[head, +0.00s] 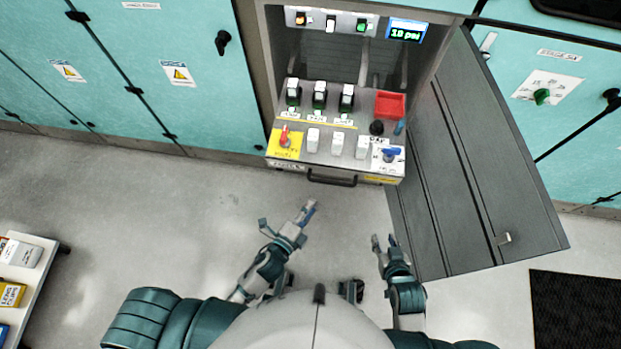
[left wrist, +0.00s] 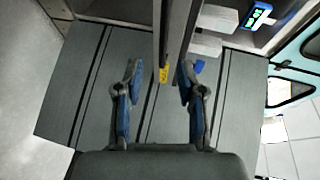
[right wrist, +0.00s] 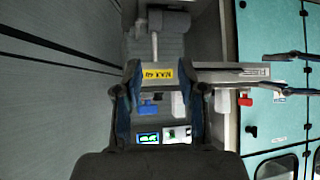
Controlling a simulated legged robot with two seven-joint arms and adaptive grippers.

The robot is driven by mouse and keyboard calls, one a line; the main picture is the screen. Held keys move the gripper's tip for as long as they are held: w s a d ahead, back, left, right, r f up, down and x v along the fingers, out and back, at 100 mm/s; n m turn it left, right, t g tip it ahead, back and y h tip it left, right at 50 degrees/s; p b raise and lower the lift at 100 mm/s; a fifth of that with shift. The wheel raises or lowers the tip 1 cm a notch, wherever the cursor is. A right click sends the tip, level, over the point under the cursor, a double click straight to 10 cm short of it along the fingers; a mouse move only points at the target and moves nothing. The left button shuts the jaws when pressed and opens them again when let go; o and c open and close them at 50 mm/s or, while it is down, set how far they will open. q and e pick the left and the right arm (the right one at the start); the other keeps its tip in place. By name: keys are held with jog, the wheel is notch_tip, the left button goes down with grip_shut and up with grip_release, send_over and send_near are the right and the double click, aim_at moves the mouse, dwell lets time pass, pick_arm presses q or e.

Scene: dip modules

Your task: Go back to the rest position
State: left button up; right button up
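My left gripper (head: 286,215) is in front of the open cabinet, over the floor. Its two fingers are spread, and the left wrist view shows the gap between them empty (left wrist: 158,80). My right gripper (head: 384,241) is lower right of the control panel, near the open grey door. Its fingers are apart too, and the right wrist view shows nothing held between them (right wrist: 158,85). Both grippers are apart from the panel (head: 335,150) in the head view.
The panel carries a red handle (head: 284,136), a blue handle (head: 390,154), a red box (head: 390,104) and several white switches. The open grey door (head: 470,165) stands to the right. A white shelf (head: 37,275) with boxes is at lower left. Floor between is clear.

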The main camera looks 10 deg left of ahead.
pick_arm(q)
jog(key=s+a+f+n+g+y+p, duration=0.4)
jog(key=a+f+n+g+y+p, duration=0.15)
jog(key=a+f+n, duration=0.45)
jog(key=s+a+f+n+g+p, duration=0.2)
jog(key=s+f+n+g, duration=0.1)
jog(key=s, duration=0.6)
jog(key=s+a+f+n+g+p, duration=0.3)
jog(key=s+f+n, duration=0.3)
jog(key=s+f, duration=0.2)
jog(key=shift+s+a+f+g+p, duration=0.2)
jog(key=shift+s+a+g+p, duration=0.2)
jog(key=shift+g, duration=0.35)
pick_arm(e)
jog(key=s+d+f+g+h, duration=0.1)
jog(key=s+d+f+g, duration=0.1)
jog(key=s+f+g, duration=0.2)
jog(key=s+d+f+g, duration=0.2)
jog(key=s+f+g, duration=0.2)
jog(key=s+f, duration=0.7)
notch_tip(320, 180, down, 8)
jog(key=shift+r+h, duration=0.1)
jog(key=shift+h, duration=0.3)
pick_arm(q)
jog(key=shift+o, duration=0.3)
jog(key=shift+d+y, duration=0.1)
jog(key=shift+y, duration=0.15)
pick_arm(e)
jog(key=shift+s+d, duration=0.1)
